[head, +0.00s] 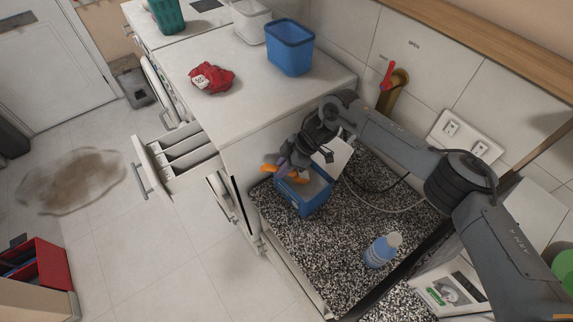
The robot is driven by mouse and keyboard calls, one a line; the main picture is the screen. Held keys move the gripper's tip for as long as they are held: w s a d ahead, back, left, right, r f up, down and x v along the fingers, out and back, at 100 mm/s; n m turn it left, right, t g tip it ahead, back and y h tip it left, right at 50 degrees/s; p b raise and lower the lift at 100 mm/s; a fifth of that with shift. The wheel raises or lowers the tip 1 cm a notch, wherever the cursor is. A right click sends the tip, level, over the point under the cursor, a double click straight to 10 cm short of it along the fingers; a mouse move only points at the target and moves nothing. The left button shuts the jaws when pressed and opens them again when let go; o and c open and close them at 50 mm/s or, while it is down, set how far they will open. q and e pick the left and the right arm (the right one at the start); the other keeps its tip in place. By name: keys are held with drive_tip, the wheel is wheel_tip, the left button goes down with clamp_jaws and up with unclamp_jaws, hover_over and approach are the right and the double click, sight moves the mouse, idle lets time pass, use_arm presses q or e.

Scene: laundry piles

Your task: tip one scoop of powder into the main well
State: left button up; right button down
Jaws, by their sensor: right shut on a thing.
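The pulled-out white drawer (192,160) with divided compartments sticks out from the left side of the white machine. I cannot tell which compartment is the main well, and I make out no powder in them. An open blue box (304,200) with a greyish inside stands on the speckled surface. My right gripper (288,168) is over the box's opening, shut on an orange scoop (298,178). The scoop's bowl is partly hidden by the gripper, and its contents cannot be seen. My left gripper is not in view.
On the white machine top (245,95) are a red crumpled cloth or packet (211,78), a blue bin (290,46) and a white container (251,22). A brown stain (72,181) marks the floor.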

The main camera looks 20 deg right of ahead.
sight(274, 167)
drive_tip(key=shift+w+a+r+h+p, duration=0.1)
drive_tip(key=shift+a+r+h+p, duration=0.3)
drive_tip(key=shift+a+r+p, duration=0.25)
drive_tip(key=shift+a+r+h+p, duration=0.15)
drive_tip(key=shift+r+h+p, duration=0.3)
drive_tip(key=shift+r+h, duration=0.15)
drive_tip(key=shift+w+a+r+g+h, duration=0.1)
drive_tip(key=shift+a+r+g+h, duration=0.1)
drive_tip(key=shift+r+g+h, duration=0.3)
drive_tip(key=shift+a+r+h, duration=0.2)
drive_tip(key=shift+r+h, duration=0.2)
drive_tip(key=shift+h, duration=0.5)
